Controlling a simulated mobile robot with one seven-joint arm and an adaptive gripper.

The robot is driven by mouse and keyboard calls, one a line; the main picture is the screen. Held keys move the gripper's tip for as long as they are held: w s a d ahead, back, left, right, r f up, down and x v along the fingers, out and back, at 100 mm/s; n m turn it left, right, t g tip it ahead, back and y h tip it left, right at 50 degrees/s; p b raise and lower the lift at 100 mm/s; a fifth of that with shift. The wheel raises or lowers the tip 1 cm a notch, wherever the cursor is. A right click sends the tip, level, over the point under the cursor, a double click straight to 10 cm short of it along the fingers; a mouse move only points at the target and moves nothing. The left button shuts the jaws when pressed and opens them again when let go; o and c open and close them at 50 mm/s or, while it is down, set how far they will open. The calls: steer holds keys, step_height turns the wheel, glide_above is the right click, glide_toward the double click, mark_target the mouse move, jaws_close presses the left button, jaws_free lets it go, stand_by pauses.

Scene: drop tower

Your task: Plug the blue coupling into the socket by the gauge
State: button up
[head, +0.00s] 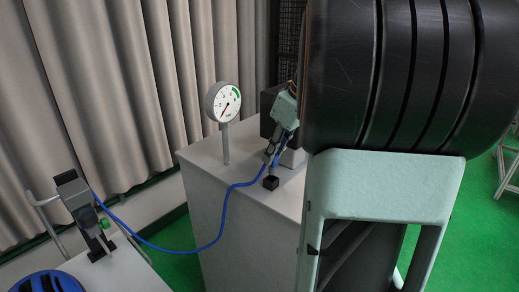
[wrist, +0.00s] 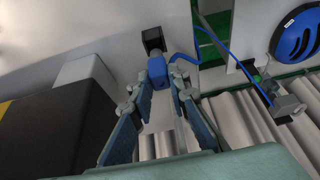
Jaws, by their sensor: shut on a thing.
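My gripper (head: 272,156) is shut on the blue coupling, above the white cabinet top. In the wrist view the blue coupling (wrist: 159,73) sits between the fingertips of my gripper (wrist: 160,80). A small black block (head: 271,183), which looks like the socket, stands on the cabinet top just below the fingertips; it also shows in the wrist view (wrist: 153,40), just beyond the coupling. A short grey piece shows between fingers and block. I cannot tell whether the coupling touches the block. The round white gauge (head: 224,102) stands on a post to the left.
A blue cable (head: 222,218) hangs from a dark grey fixture (head: 85,208) on the left table (head: 125,278) across to the coupling. A blue round object (head: 48,282) lies on that table. The white cabinet (head: 235,200) has a dark box at its back. Grey curtains (head: 110,70) hang behind.

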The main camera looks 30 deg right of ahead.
steer(key=shift+f+b, duration=0.5)
steer(key=shift+f+b, duration=1.2)
steer(key=shift+f, duration=0.05)
steer(key=shift+f, duration=0.2)
steer(key=o, duration=0.9)
steer(key=shift+o, duration=0.2)
steer(key=v, duration=1.2)
